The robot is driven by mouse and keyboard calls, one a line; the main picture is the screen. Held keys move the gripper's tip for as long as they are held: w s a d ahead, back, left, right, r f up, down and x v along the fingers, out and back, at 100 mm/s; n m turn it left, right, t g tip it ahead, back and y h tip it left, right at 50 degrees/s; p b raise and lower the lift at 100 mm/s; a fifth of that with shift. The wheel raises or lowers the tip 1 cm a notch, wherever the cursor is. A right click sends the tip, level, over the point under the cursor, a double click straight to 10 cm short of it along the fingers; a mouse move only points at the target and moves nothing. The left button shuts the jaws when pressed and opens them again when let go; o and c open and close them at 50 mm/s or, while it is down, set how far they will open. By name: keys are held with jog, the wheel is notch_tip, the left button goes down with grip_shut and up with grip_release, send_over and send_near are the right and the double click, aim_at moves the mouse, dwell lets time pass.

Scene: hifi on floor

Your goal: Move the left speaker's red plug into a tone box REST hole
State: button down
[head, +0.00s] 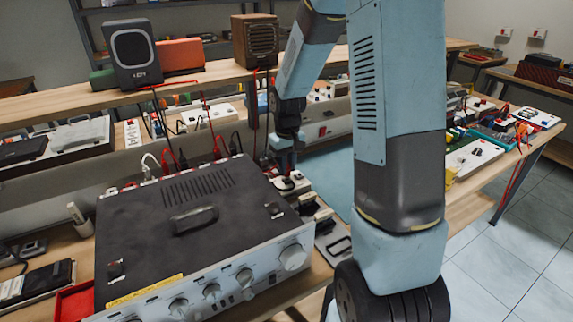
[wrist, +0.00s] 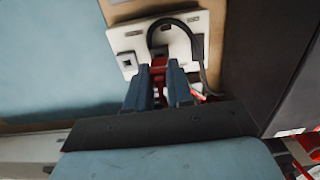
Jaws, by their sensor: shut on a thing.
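My gripper (wrist: 160,72) is shut on a red plug (wrist: 158,65), seen between the two blue fingers in the wrist view. The plug is at a white plate with dark openings, apparently the tone box (wrist: 128,42). I cannot tell whether the plug sits in a hole, and the labels are unreadable. A black cable (wrist: 176,19) arches over the plate beside the plug. In the head view my gripper (head: 284,150) points down behind the amplifier's right rear corner, its fingertips mostly hidden. The dark grey left speaker (head: 133,55) stands on the shelf.
A large black amplifier (head: 190,215) fills the front left, with red and black cables at its rear. A wooden speaker (head: 255,40) stands on the shelf.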

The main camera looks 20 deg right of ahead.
jog(key=shift+f, duration=0.55)
dwell(0.6)
dwell(0.4)
jog(key=c, duration=0.9)
grip_release()
jog(key=shift+r, duration=9.35)
